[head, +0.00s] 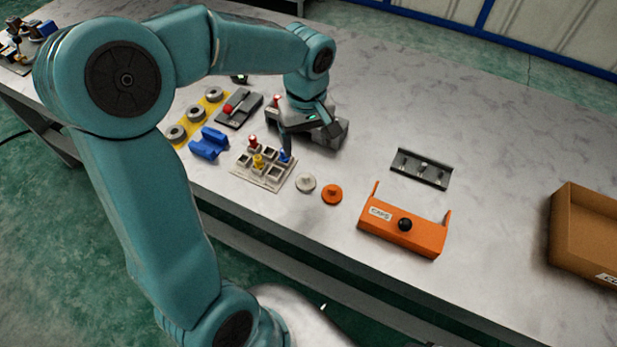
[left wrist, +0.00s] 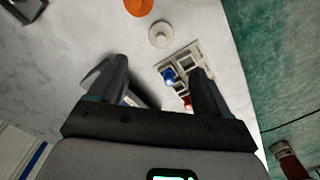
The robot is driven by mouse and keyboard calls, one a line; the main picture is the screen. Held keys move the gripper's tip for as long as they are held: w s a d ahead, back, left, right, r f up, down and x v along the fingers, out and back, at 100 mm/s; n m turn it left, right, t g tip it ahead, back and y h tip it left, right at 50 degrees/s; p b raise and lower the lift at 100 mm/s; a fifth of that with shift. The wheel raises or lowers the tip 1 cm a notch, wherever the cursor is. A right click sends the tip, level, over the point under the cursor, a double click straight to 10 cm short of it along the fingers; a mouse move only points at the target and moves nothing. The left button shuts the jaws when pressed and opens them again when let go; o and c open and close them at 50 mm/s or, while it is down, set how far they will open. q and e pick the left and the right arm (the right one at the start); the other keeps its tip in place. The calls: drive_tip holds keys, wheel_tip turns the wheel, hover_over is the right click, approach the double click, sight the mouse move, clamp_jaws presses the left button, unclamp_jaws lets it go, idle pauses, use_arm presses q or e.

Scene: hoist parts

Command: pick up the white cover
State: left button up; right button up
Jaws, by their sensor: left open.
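The white cover (head: 305,182) is a small round disc with a knob, lying flat on the table. It also shows in the left wrist view (left wrist: 160,34), beyond my fingertips. My left gripper (head: 307,138) is open and points down, behind the cover in the head view and apart from it. In the left wrist view its two fingers (left wrist: 157,70) are spread, with no cover between them. My right gripper is not in view.
An orange disc (head: 332,195) lies close beside the cover. A compartment tray (head: 246,176) with coloured pegs stands to its left. An orange piece with a black knob (head: 425,237), a dark rail (head: 421,169) and a cardboard box (head: 590,232) are to the right.

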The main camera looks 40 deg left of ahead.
use_arm(q)
hover_over(306, 176)
wheel_tip(306, 176, down, 7)
drive_tip(key=shift+f, duration=0.2)
wheel_tip(306, 176, down, 6)
drive_tip(key=shift+w+a+f, duration=0.1)
drive_tip(key=c, duration=1)
